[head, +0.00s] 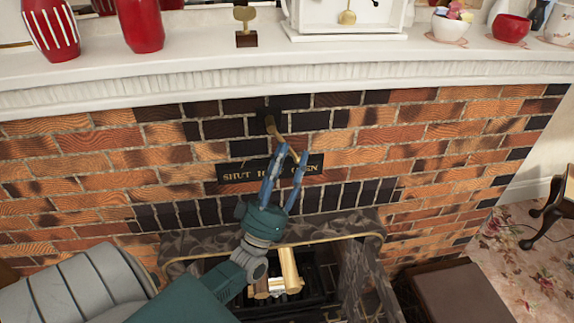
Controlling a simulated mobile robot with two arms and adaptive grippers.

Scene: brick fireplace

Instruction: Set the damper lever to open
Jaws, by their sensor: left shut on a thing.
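The damper lever (272,127) is a brass-coloured bar on a dark mount in the upper middle of the brick fireplace front. It slants down and slightly to the right, toward the dark plate (232,177) lettered "SHUT", a partly hidden word and "OPEN". My left gripper (287,153) reaches up from below in front of the plate. Its blue fingers are closed around the lower end of the lever and hide that end. They also cover the middle of the lettering. My right gripper is not in view.
The white mantel (190,60) juts out above the lever, with red vases (141,22), a small brass ornament (244,22), a white clock (345,18) and bowls (511,28) on it. Below is the firebox opening with logs (289,268). A brown box (458,295) stands at lower right.

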